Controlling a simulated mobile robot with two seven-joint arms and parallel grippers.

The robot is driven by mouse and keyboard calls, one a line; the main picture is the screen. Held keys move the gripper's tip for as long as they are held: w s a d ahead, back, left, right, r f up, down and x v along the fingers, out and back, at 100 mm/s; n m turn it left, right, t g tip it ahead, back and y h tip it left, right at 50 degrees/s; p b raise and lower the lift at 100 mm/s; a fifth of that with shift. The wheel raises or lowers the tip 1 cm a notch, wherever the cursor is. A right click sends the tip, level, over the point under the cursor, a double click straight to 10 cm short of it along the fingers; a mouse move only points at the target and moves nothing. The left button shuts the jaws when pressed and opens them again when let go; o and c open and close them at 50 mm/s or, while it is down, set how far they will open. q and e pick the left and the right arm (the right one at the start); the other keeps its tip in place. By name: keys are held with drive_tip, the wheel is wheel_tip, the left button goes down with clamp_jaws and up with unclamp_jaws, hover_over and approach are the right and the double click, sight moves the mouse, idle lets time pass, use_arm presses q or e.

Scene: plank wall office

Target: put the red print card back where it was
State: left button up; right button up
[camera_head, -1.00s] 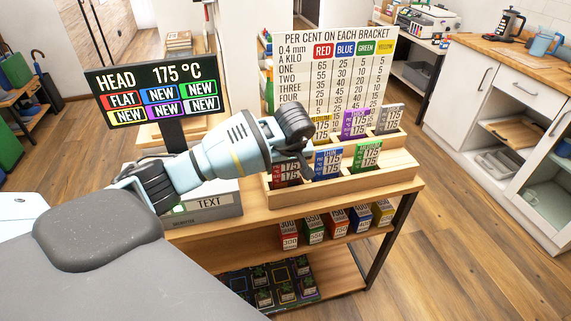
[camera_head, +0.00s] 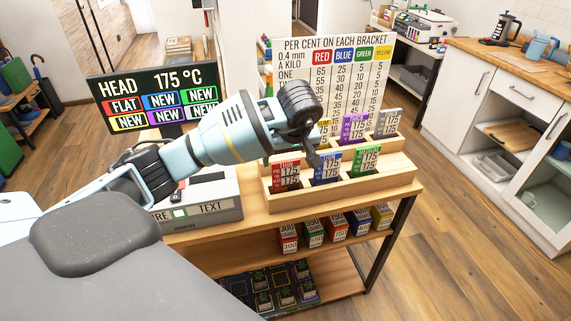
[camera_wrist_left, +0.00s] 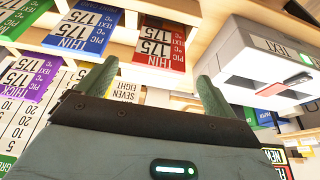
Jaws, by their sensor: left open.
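The red print card (camera_head: 286,176) stands in the left slot of the front row of the wooden rack (camera_head: 340,190). The left wrist view also shows the red card (camera_wrist_left: 160,45), just beyond the fingers. My left gripper (camera_head: 313,153) is above and behind the front row, near the blue card (camera_head: 327,167). Its two fingers are spread apart in the left wrist view (camera_wrist_left: 158,88), with nothing held between them. My right gripper is not in view.
A green card (camera_head: 367,160) stands at the front right of the rack. Yellow, purple (camera_head: 354,128) and grey cards (camera_head: 388,121) fill the back row. A chart board (camera_head: 345,75) stands behind, a label machine (camera_head: 200,200) and a screen (camera_head: 155,98) to the left.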

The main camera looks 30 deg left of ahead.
use_arm(q)
drive_tip(key=shift+v, duration=2.25)
drive_tip(key=shift+f, duration=0.1)
